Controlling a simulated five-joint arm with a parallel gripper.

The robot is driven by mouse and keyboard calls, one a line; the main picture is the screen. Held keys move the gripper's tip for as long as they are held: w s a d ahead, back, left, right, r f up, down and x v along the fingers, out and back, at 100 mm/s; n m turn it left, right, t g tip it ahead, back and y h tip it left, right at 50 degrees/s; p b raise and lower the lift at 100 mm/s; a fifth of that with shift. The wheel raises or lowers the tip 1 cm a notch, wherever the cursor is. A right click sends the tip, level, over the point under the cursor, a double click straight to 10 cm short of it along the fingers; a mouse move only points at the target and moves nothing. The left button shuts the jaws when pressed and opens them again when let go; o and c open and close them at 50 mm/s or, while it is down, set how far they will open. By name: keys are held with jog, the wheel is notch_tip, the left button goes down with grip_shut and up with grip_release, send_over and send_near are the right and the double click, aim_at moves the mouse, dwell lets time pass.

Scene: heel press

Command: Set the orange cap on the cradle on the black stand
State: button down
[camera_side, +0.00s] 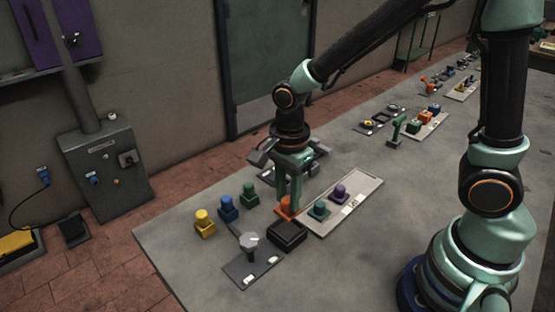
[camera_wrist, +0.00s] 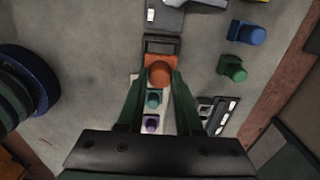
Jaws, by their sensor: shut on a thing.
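The orange cap (camera_side: 286,207) has a round knob on a squarer base. My gripper (camera_side: 287,202) points down and is shut on it, with one finger on each side. In the wrist view the orange cap (camera_wrist: 160,68) sits between the fingertips (camera_wrist: 160,76). The black stand (camera_side: 288,236) is a low dark block on the table, just in front of the cap in the side view. In the wrist view the stand (camera_wrist: 161,44) shows just beyond the cap, which partly hides it. I cannot tell the cap's height above the table or make out the cradle clearly.
A pale tray (camera_side: 362,192) holds a teal cap (camera_side: 319,210) and a purple cap (camera_side: 339,191). Yellow (camera_side: 204,222), blue (camera_side: 227,208) and green (camera_side: 249,195) pieces stand to the left. A grey plate with a knob (camera_side: 250,243) lies left of the stand.

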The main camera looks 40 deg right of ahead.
aim_at(288, 214)
jog(key=shift+f, duration=2.3)
jog(key=shift+f, duration=0.45)
jog(key=c, duration=0.5)
grip_release()
notch_tip(288, 214, up, 12)
jog(key=shift+r, duration=0.1)
